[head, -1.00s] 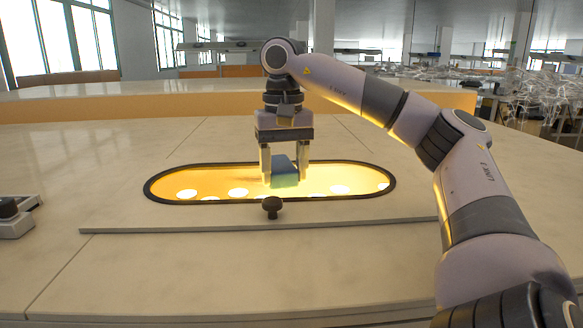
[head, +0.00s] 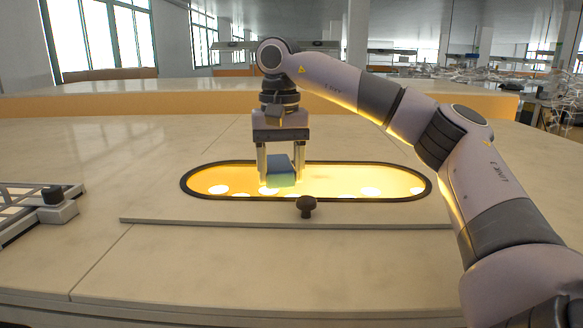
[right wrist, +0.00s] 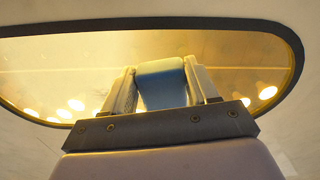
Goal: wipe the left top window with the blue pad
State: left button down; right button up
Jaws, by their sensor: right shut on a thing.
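The blue pad (head: 281,172) is held between the fingers of my right gripper (head: 281,165), which is shut on it. The pad is over the long oval window (head: 330,180) in the pale top, left of the window's middle. The window has a dark rim and glows yellow, with several bright lamps showing in it. In the right wrist view the blue pad (right wrist: 162,75) sits between both fingers against the window (right wrist: 225,60). Faint streaks show on the glass left of the pad there. Whether the pad touches the glass is hard to tell. My left gripper is not in view.
A white-framed tray (head: 22,209) with a dark knob lies at the left edge. The top around the window is mostly clear.

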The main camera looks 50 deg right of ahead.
jog(key=shift+w+a, duration=0.6)
jog(key=shift+w, duration=0.2)
jog(key=shift+w+a, duration=0.6)
jog(key=shift+w, duration=0.15)
jog(key=shift+r, duration=0.15)
jog(key=shift+r, duration=2.95)
notch_tip(320, 180, up, 3)
jog(key=shift+s, duration=0.1)
